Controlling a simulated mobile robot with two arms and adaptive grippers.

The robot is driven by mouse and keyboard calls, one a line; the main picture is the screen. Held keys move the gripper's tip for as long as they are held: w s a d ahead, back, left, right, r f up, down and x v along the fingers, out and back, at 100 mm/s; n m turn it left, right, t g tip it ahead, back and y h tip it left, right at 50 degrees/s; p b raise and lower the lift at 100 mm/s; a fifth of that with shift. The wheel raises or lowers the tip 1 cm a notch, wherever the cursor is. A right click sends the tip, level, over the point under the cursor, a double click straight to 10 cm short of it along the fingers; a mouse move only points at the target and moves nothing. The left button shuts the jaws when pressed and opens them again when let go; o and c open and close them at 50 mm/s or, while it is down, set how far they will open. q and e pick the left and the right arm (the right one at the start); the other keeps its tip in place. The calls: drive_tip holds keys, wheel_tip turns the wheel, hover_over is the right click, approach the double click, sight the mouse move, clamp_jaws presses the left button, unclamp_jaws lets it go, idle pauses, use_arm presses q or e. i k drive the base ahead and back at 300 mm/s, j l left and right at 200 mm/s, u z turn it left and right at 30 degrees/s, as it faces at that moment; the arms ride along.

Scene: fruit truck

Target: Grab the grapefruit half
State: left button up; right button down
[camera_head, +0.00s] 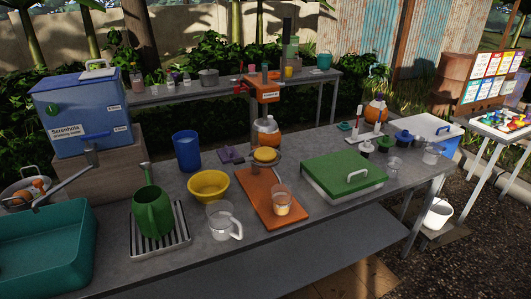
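A round yellow-orange piece (265,154), which looks like the grapefruit half, sits near the back end of the brown board (262,197). It appears to rest on a small glass or clear stand; its cut face cannot be made out clearly. An orange-filled jug (266,131) stands right behind it. Neither of my grippers is in view.
The front right counter edge is clear.

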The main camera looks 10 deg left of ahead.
sight(264, 154)
drive_tip(key=u, duration=0.3)
drive_tip(key=i+l+u, duration=0.2)
drive_tip(key=l, duration=0.15)
drive_tip(key=i+l+u, duration=0.2)
drive_tip(key=l, duration=0.15)
drive_tip(key=l+u, duration=0.2)
drive_tip(key=l, duration=0.15)
drive_tip(key=i+l+u, duration=0.2)
drive_tip(key=l, duration=0.2)
drive_tip(key=k, duration=0.1)
